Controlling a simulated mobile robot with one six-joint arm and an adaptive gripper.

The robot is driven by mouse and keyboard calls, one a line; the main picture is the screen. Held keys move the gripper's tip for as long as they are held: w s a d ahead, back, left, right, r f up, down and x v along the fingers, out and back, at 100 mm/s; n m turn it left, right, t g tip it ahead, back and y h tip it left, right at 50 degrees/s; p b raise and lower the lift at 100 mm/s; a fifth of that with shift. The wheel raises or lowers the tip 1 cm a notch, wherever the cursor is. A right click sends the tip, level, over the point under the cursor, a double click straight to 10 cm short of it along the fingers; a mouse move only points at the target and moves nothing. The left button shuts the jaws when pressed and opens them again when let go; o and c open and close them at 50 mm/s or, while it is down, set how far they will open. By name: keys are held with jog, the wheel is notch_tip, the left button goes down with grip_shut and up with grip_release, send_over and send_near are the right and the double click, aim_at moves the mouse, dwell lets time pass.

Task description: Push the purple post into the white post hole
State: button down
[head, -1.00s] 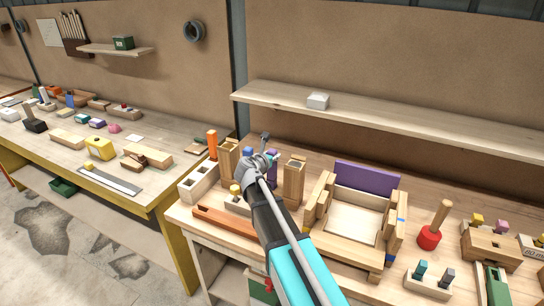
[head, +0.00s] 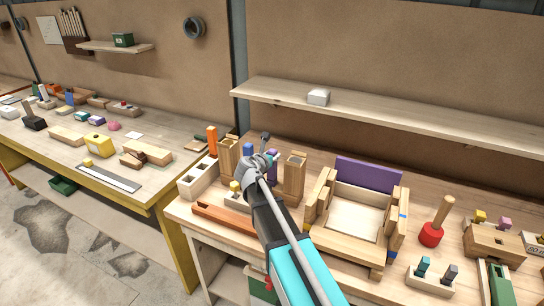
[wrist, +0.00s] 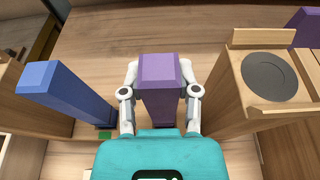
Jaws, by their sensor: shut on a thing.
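The purple post (wrist: 161,85) is between the two fingers of my gripper (wrist: 160,95) in the wrist view, its top face toward the camera. In the head view the purple post (head: 272,160) shows only partly behind my gripper (head: 262,165). My gripper is shut on it. Its lower end is hidden, so I cannot tell whether it touches the bench. A white block with square holes (head: 192,187), which may hold the white post hole, stands at the bench's left edge, left of my gripper.
A blue post (wrist: 62,92) stands close left of my gripper. A wooden block with a dark round top (wrist: 270,75) stands close on the right. An orange post (head: 212,141) stands behind the white block. A wooden frame with a purple back panel (head: 367,175) is farther right.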

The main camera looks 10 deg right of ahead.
jog(key=shift+c, duration=1.3)
grip_release()
jog(key=shift+r, duration=0.15)
